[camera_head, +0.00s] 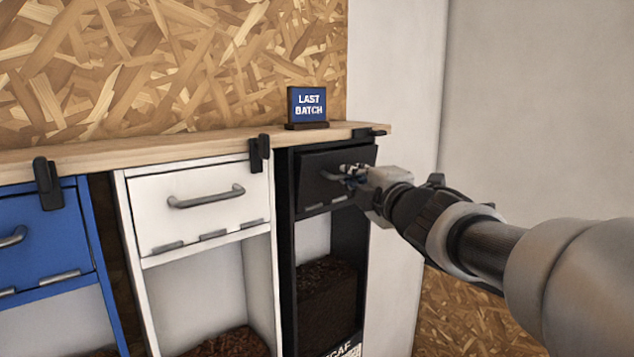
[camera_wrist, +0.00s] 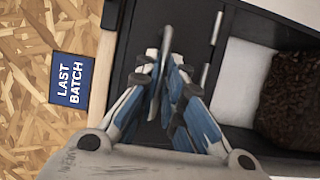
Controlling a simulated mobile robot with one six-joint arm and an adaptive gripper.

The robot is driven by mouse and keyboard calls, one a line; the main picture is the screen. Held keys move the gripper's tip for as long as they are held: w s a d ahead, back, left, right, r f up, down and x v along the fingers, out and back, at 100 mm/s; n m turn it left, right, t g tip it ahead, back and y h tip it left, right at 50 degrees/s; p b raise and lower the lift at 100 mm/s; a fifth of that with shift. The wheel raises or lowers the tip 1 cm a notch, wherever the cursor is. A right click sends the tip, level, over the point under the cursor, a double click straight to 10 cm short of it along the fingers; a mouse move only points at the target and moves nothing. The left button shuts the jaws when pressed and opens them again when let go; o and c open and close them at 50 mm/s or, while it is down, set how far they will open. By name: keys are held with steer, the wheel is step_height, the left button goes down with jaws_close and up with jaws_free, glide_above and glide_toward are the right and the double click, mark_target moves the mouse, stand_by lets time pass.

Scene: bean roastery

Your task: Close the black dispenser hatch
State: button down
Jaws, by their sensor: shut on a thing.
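The black dispenser hatch (camera_head: 315,188) is the dark front panel of the right-hand dispenser, with hinges along its lower edge. Its top edge leans slightly outward from the frame, so it stands a little ajar. My gripper (camera_head: 352,173) is at the hatch's front, shut on its grey bar handle (camera_head: 331,176), and partly hides the handle's right end. In the wrist view, the blue-and-grey fingers of my gripper (camera_wrist: 168,62) are close together at the handle (camera_wrist: 140,80), over the dark hatch panel (camera_wrist: 190,22).
A white dispenser hatch (camera_head: 200,203) and a blue one (camera_head: 45,240) stand to the left, both looking shut. A wooden shelf (camera_head: 215,141) runs above, with black clips and a "LAST BATCH" sign (camera_head: 308,105). Dark beans (camera_head: 326,285) fill the black dispenser's lower bay.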

mark_target(344, 159)
steer(key=shift+w+a+r, duration=0.4)
steer(key=shift+w+r, duration=0.05)
steer(key=shift+r, duration=0.3)
steer(key=shift+a+r, duration=0.1)
steer(key=shift+r, duration=0.35)
steer(key=shift+s+r, duration=0.1)
steer(key=shift+r, duration=0.05)
steer(key=c, duration=2.1)
jaws_free()
steer(key=shift+o, duration=0.5)
steer(key=shift+w+a+f, duration=0.1)
steer(key=shift+w+f, duration=0.1)
steer(key=shift+w, duration=0.25)
